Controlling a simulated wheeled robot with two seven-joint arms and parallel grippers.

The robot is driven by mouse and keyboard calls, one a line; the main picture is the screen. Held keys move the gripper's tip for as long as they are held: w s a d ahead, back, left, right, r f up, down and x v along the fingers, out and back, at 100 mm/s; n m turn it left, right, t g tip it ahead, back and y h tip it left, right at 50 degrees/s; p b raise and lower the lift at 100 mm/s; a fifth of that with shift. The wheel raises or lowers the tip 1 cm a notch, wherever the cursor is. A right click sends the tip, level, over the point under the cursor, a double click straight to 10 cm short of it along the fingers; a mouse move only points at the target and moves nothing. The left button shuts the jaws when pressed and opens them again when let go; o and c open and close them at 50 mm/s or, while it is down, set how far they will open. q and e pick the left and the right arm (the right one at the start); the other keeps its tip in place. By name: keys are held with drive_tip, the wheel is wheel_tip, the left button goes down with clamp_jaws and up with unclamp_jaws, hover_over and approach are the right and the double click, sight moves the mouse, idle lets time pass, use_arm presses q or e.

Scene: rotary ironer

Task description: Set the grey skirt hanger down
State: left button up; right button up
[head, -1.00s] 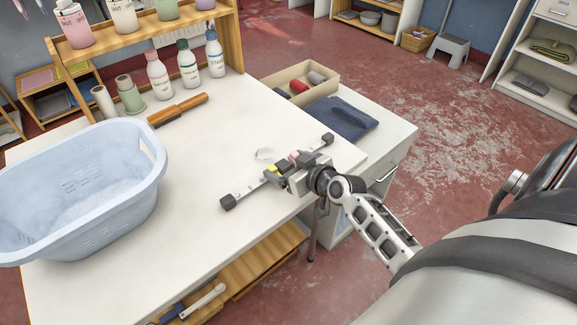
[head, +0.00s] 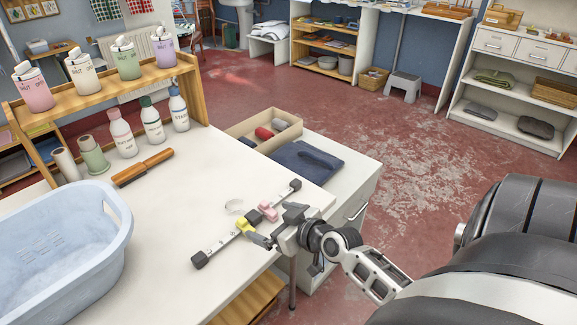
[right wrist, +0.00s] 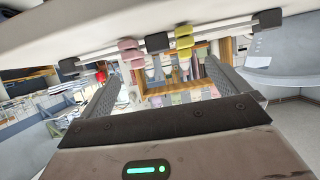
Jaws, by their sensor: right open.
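The grey skirt hanger (head: 222,243) lies on the white table top (head: 165,215), its bar slanting toward the far right, with a dark block at each end. A pink clip (head: 268,211) and a yellow clip (head: 244,226) sit on the bar. The hanger also shows across the top of the right wrist view (right wrist: 98,58). My right gripper (head: 272,226) is open at the near side of the hanger. In the right wrist view its fingers (right wrist: 164,78) are spread and empty, with the bar beyond their tips. My left gripper is out of view.
A pale blue basket (head: 60,245) stands at the left of the table. A beige tray (head: 262,128) and folded dark cloth (head: 306,160) lie beyond the hanger. Table between basket and hanger is clear.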

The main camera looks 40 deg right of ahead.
drive_tip(key=a+v, duration=0.1)
drive_tip(key=v, duration=0.5)
drive_tip(key=s+a+f+g+y, duration=0.1)
drive_tip(key=s+a+f, duration=0.3)
drive_tip(key=a, duration=0.5)
drive_tip(key=s+a+f+n+g, duration=0.1)
drive_tip(key=s+a+f+g, duration=0.1)
drive_tip(key=a, duration=0.7)
drive_tip(key=shift+s+f+n+y, duration=0.3)
drive_tip(key=shift+s+f+y, duration=0.1)
drive_tip(key=shift+s+f, duration=0.55)
